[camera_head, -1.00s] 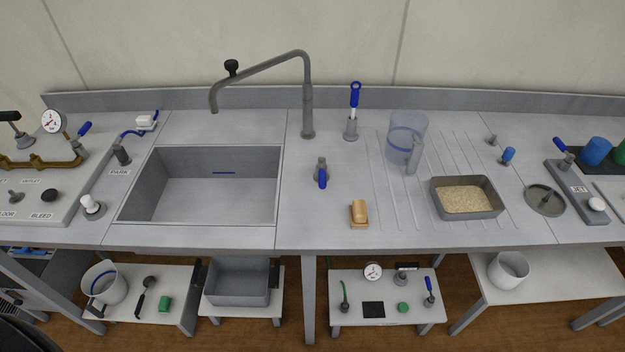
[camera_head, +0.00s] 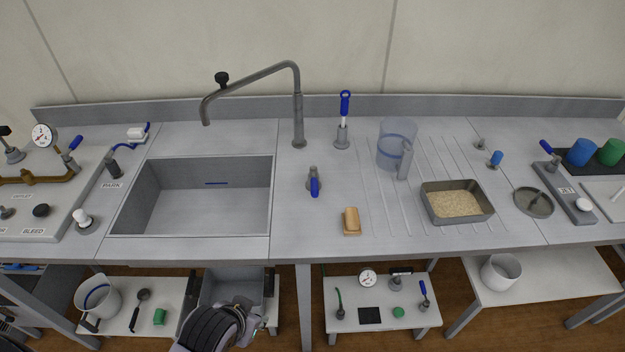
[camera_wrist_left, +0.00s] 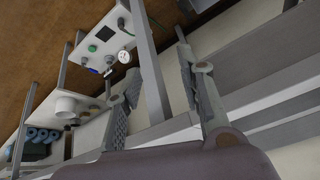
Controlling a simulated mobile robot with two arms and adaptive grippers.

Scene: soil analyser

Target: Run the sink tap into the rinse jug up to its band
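A black knob (camera_head: 222,78) sits on the spout. A blue-handled valve (camera_head: 314,183) stands on the counter before the tap. No water stream shows. In the left wrist view my left gripper (camera_wrist_left: 158,62) is open and empty, fingers apart. My right gripper is not in view.
A soap-like block (camera_head: 351,222) and a tray of grains (camera_head: 457,203) lie on the counter. A blue-handled tool (camera_head: 344,120) stands behind. Another blue-banded jug (camera_head: 98,298) is on a low shelf. My arm shows at the bottom, before the grey bin (camera_head: 248,287).

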